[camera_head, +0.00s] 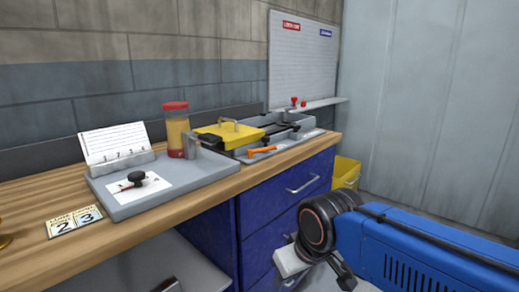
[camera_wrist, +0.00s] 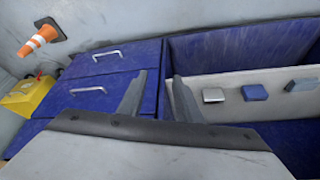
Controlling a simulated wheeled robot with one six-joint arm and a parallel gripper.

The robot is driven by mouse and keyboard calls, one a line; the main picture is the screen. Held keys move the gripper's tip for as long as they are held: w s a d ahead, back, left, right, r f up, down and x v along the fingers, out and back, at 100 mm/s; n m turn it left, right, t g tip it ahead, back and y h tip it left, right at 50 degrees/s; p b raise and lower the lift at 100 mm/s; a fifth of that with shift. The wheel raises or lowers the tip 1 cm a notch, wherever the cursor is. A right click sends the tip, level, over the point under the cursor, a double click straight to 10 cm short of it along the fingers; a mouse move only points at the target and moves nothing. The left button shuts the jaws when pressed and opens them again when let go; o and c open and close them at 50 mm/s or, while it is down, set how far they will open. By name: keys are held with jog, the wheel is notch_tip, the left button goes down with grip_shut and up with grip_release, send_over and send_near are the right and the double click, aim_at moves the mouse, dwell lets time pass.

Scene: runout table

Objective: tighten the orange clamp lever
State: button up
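The orange clamp lever (camera_head: 262,152) lies low at the front edge of the grey fixture (camera_head: 300,141), near the right end of the wooden bench top. It points roughly left to right, and its pivot is too small to make out. It is not visible in the wrist view. My gripper (camera_wrist: 160,76) has its two grey fingers apart with nothing between them, in front of the blue cabinet. In the head view my blue arm is at lower right, below bench-top height and well apart from the lever; the fingers are hard to make out there.
A yellow block with a handle (camera_head: 230,134) sits beside the lever. A grey tray (camera_head: 205,178) holds a red-lidded jar (camera_head: 176,130). Blue drawers with handles (camera_head: 302,185) face my arm.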

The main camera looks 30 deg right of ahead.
jog(key=w+d+r+n+g, duration=0.1)
jog(key=w+d+r+n, duration=0.35)
jog(key=w+r, duration=0.65)
jog(key=w+d+r+n+g, duration=0.1)
jog(key=w+d+r+n, duration=0.35)
jog(key=w+r, duration=0.75)
jog(key=w+d+r+n+g, duration=0.1)
jog(key=w+d+r+n, duration=0.2)
jog(key=w+r+n, duration=0.75)
jog(key=f+m, duration=0.1)
jog(key=f, duration=0.3)
jog(key=d+f+m, duration=0.1)
jog(key=f+m, duration=0.1)
jog(key=f, duration=0.2)
jog(key=f+m, duration=0.2)
jog(key=f, duration=0.3)
jog(key=shift+w+d+h, duration=0.25)
jog(key=shift+w+h, duration=0.05)
jog(key=shift+w, duration=0.1)
grip_shut()
